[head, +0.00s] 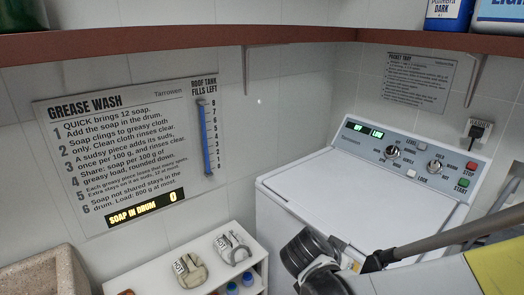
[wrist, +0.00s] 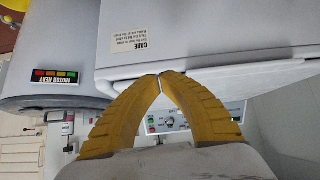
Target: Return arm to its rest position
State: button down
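My arm (head: 312,258) enters the head view at the lower right, in front of the white washing machine (head: 305,190). The head view does not clearly show my gripper's fingertips. In the wrist view my gripper (wrist: 160,76) has its two yellow fingers meeting at the tips, with nothing seen between them. The fingertips appear in front of the edge of a white panel with a CARE label (wrist: 142,35). I cannot tell whether they touch it. A control panel with a knob (wrist: 170,121) shows between and beside the fingers.
A red-brown shelf (head: 200,42) runs above, with bottles (head: 449,12) at the right. A white rack (head: 247,262) and a stone basin (head: 45,275) stand lower left. The wrist view shows a grey drum labelled MOTOR HEAT (wrist: 55,50) at left. The washer's lid is clear at its left.

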jog(key=s+a+r+n+t+y, duration=0.1)
jog(key=s+a+r+n+y, duration=0.5)
jog(key=s+n, duration=0.4)
jog(key=shift+s+a+r+t+y, duration=0.4)
jog(key=shift+s+r+y, duration=0.25)
jog(key=shift+r, duration=0.25)
